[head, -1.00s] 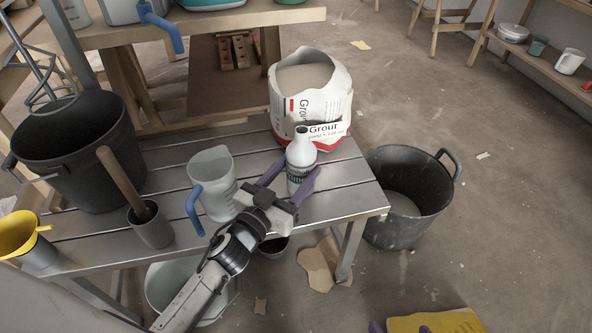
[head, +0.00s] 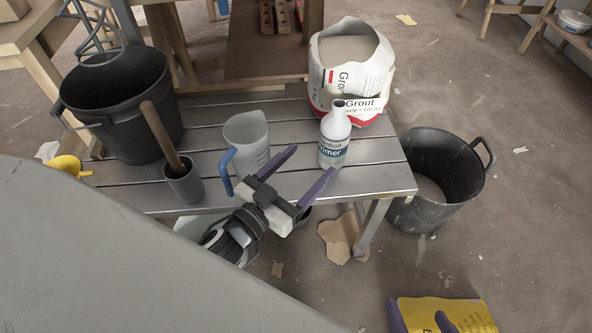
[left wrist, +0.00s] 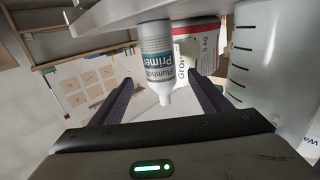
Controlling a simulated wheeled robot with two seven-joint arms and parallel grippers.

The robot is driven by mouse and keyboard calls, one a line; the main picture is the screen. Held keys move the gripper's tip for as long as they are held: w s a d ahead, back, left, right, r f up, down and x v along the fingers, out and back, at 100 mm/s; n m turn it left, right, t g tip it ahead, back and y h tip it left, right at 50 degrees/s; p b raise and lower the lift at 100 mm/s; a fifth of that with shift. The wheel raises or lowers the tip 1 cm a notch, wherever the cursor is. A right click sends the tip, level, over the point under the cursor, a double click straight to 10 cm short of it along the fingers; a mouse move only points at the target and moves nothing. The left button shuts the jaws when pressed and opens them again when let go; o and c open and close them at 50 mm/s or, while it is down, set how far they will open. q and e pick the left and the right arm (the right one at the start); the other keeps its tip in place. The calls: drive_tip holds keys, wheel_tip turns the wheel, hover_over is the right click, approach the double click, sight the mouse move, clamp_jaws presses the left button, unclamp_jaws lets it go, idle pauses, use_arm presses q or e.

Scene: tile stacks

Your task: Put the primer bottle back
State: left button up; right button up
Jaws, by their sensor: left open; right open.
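The white primer bottle (head: 334,140) with a grey-blue label stands upright on the slatted metal bench (head: 290,186), just in front of the grout bag. My left gripper (head: 314,158) is open and empty, its purple fingers pointing toward the bottle from the near side, short of it. In the left wrist view the picture is upside down; the primer bottle (left wrist: 157,60) shows beyond and between the open fingers (left wrist: 163,95). My right gripper (head: 420,316) is open at the lower right, its fingers by a yellow bag.
The grout bag (head: 346,80) stands behind the bottle. A clear jug (head: 248,143) with a blue handle is left of it, then a grey pot (head: 184,186) with a wooden-handled tool and a black bucket (head: 120,110). A dark tub (head: 436,200) and the yellow bag (head: 466,312) are right.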

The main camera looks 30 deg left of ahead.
use_arm(q)
drive_tip(key=shift+s+a, duration=0.15)
drive_tip(key=shift+s, duration=0.65)
drive_tip(key=shift+s+a, duration=0.15)
drive_tip(key=shift+s, duration=0.65)
